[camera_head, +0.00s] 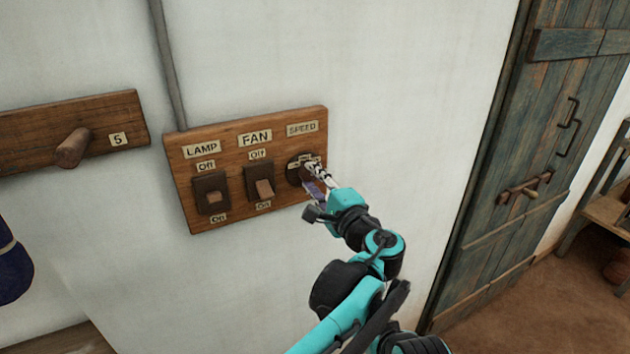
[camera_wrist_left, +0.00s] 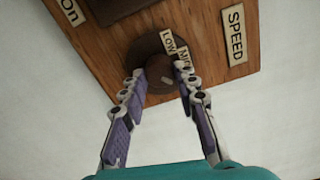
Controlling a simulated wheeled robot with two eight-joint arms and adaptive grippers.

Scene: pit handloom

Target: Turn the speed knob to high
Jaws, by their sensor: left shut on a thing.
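The speed knob (camera_wrist_left: 158,70) is a dark round knob on a brown disc, under the SPEED label (camera_head: 301,128) on a wooden switch board (camera_head: 238,212). My left gripper (camera_head: 310,168) is at the knob and shut on it, one finger on each side in the left wrist view. LOW (camera_wrist_left: 169,42) and MID (camera_wrist_left: 184,60) labels show by the disc there. A small pale mark shows on the knob. A HIGH label cannot be made out. In the head view my fingers cover much of the knob. My right gripper is not in view.
The lamp switch (camera_head: 212,196) and fan switch (camera_head: 264,188) sit left of the knob on the same board. A wooden peg (camera_head: 73,148) sticks out at far left. A plank door (camera_head: 540,130) stands at right. The wall between board and door is bare.

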